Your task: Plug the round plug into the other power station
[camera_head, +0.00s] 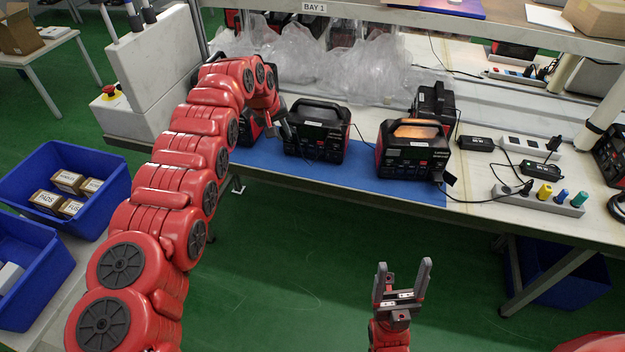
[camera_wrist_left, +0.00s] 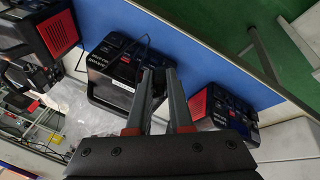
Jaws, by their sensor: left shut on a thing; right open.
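One power station (camera_head: 318,135), black with red trim, stands on the blue mat (camera_head: 270,160); it also shows in the left wrist view (camera_wrist_left: 120,75). A second power station (camera_head: 412,155) stands to its right, and a third (camera_head: 245,127) is partly hidden behind my left arm. My left gripper (camera_head: 283,128) is beside the left side of the middle station. In the left wrist view its fingers (camera_wrist_left: 161,72) are close together at that station's edge. The round plug cannot be made out between them; a thin dark cable (camera_wrist_left: 145,45) shows nearby. My right gripper (camera_head: 404,266) is open and empty, in front of the bench.
Clear plastic wrap (camera_head: 350,65) lies behind the stations. Another black unit (camera_head: 433,102) stands behind the right station. A power strip with coloured plugs (camera_head: 538,199) and an adapter (camera_head: 476,144) lie right. Blue bins (camera_head: 75,175) stand at left. The green floor in front is clear.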

